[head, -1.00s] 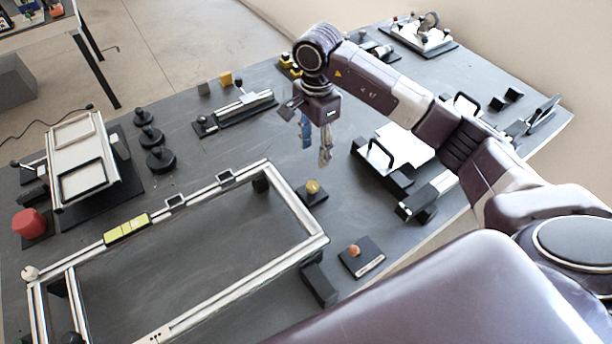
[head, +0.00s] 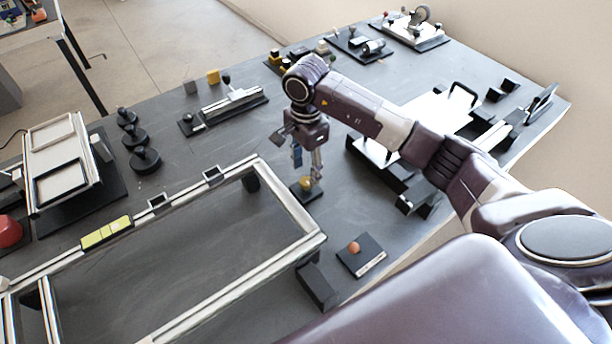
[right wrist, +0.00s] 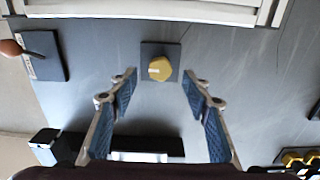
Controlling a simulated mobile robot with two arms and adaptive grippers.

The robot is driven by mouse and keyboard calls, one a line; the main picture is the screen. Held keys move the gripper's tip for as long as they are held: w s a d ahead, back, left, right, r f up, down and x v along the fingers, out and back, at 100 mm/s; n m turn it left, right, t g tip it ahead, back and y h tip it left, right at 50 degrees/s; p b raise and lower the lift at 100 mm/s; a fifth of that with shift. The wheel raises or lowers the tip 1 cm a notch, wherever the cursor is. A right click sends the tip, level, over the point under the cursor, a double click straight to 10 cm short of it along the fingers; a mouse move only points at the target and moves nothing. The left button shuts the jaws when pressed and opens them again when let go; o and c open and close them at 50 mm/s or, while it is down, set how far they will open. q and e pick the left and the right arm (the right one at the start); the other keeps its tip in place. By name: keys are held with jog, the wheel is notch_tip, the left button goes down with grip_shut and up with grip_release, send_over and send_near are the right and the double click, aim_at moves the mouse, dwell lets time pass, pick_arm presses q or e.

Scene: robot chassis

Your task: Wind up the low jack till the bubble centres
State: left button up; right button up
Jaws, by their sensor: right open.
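A yellow faceted knob (head: 305,184) sits on a small dark square base beside the right end of the metal frame (head: 291,203). My right gripper (head: 308,167) is above it, pointing down, open and empty. In the right wrist view the knob (right wrist: 160,68) shows between and just beyond the open blue-padded fingers (right wrist: 160,80), apart from both. A yellow level-like bar (head: 106,232) lies on the frame's far rail; its bubble is too small to make out. Which part is the low jack I cannot tell for sure. My left gripper is out of view.
An orange ball-topped knob (head: 354,248) stands on a labelled dark plate nearby. A black block (head: 317,287) is at the frame's near corner. A white plate with black handles (head: 434,112) lies to the right. Bare table surrounds the yellow knob's base.

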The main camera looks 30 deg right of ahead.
aim_at(306, 181)
jog(key=shift+f, duration=1.95)
jog(key=c, duration=1.2)
jog(key=shift+o, duration=0.2)
jog(key=shift+m, duration=0.4)
